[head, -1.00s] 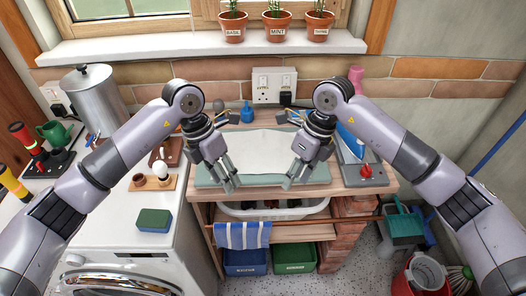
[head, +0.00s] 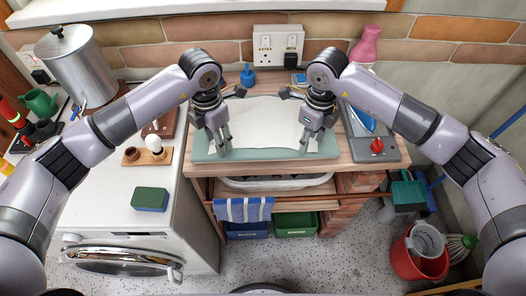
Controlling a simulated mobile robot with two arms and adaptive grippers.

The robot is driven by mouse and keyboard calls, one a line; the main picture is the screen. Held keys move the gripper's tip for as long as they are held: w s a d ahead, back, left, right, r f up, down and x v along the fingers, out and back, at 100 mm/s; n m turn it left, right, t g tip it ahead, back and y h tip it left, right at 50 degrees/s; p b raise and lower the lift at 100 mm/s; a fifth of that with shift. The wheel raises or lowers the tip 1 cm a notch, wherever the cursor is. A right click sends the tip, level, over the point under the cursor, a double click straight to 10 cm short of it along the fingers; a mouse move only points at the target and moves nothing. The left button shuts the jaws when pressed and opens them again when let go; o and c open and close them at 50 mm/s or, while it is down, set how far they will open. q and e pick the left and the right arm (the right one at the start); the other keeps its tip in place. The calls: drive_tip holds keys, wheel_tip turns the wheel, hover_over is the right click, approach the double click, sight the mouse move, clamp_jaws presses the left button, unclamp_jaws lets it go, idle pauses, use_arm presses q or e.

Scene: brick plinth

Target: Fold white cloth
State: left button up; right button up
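The white cloth (head: 264,122) lies spread out flat on a grey-green mat (head: 266,154) on the wooden worktop. My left gripper (head: 220,149) points down over the cloth's front left part, with its fingers apart. My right gripper (head: 308,149) points down at the front right part, also with its fingers apart. Both look empty. The fingertips are close to the cloth's front corners, but I cannot tell whether they touch it. The grippers hide parts of the cloth's left and right sides.
A blue bottle (head: 247,77) and a wall socket (head: 278,45) are behind. A washing machine top holds a green sponge (head: 150,199) and egg cups (head: 145,155) at the left.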

use_arm(q)
drive_tip(key=shift+s+f, duration=0.1)
drive_tip(key=shift+f, duration=0.1)
use_arm(e)
drive_tip(key=shift+s+f, duration=0.15)
drive_tip(key=shift+f, duration=0.05)
use_arm(q)
drive_tip(key=shift+f+b, duration=0.25)
drive_tip(key=shift+b, duration=0.05)
use_arm(e)
drive_tip(key=shift+f, duration=0.3)
use_arm(q)
drive_tip(key=shift+r, duration=0.1)
use_arm(e)
drive_tip(key=shift+r, duration=0.15)
use_arm(q)
clamp_jaws()
use_arm(e)
drive_tip(key=shift+f, duration=0.3)
clamp_jaws()
idle(0.5)
drive_tip(key=shift+r, duration=0.1)
